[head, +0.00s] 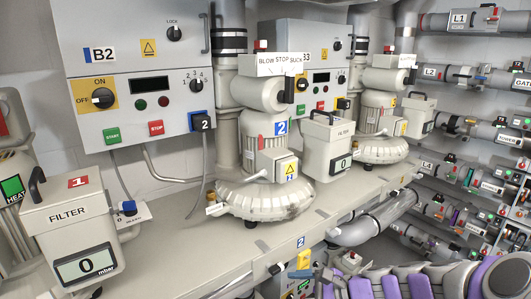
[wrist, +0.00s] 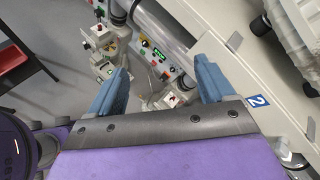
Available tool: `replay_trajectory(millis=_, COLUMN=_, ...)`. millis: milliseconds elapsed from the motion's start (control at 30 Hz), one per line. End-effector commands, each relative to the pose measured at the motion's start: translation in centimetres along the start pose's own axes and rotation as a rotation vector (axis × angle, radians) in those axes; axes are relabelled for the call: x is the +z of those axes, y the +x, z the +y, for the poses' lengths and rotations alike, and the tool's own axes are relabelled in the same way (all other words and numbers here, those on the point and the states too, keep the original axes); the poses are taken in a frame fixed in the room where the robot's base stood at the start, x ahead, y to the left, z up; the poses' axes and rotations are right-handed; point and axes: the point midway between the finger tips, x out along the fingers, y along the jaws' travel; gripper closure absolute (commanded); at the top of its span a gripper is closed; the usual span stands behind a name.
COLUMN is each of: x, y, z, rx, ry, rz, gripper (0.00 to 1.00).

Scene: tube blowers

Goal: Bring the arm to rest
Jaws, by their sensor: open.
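My gripper (wrist: 160,64) shows in the wrist view with its two blue fingers spread wide apart. Nothing is held between them; the space between opens onto floor and equipment further off. In the head view my arm, purple and grey, lies across the lower right corner, low in front of the bench's front edge.
A grey bench (head: 180,259) carries a filter box marked 1 (head: 72,232), blower 2 (head: 266,180) and a second filter box (head: 328,146). Control panel B2 (head: 138,72) is behind. Labelled pipes (head: 455,75) line the right wall. In the wrist view, a red tray (wrist: 14,56) stands at left above open floor.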

Motion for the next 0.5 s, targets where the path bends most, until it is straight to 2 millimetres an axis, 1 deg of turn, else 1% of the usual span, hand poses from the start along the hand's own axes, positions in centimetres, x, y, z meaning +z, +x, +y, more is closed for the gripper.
replay_trajectory(millis=33, x=1.6, y=0.5, z=1.9, rx=0.07, ry=-0.109, rz=0.005, gripper=0.18)
replay_trajectory(millis=67, x=2.4, y=0.7, z=3.1, rx=0.115, ry=-0.172, rz=0.007, gripper=0.18)
replay_trajectory(millis=100, x=3.5, y=0.7, z=4.7, rx=0.174, ry=-0.254, rz=0.007, gripper=0.18)
replay_trajectory(millis=167, x=4.5, y=0.6, z=7.3, rx=0.265, ry=-0.371, rz=0.014, gripper=0.18)
replay_trajectory(millis=200, x=5.2, y=0.4, z=9.0, rx=0.326, ry=-0.448, rz=0.019, gripper=0.18)
replay_trajectory(millis=267, x=5.8, y=-0.1, z=11.6, rx=0.419, ry=-0.556, rz=0.025, gripper=0.18)
replay_trajectory(millis=300, x=6.0, y=-0.6, z=13.2, rx=0.479, ry=-0.628, rz=0.036, gripper=0.18)
replay_trajectory(millis=367, x=6.1, y=-1.5, z=15.5, rx=0.571, ry=-0.726, rz=0.047, gripper=0.18)
replay_trajectory(millis=400, x=6.0, y=-2.4, z=17.0, rx=0.633, ry=-0.79, rz=0.058, gripper=0.18)
replay_trajectory(millis=467, x=5.7, y=-3.6, z=19.0, rx=0.724, ry=-0.878, rz=0.076, gripper=0.18)
replay_trajectory(millis=500, x=5.4, y=-4.7, z=20.3, rx=0.786, ry=-0.933, rz=0.091, gripper=0.18)
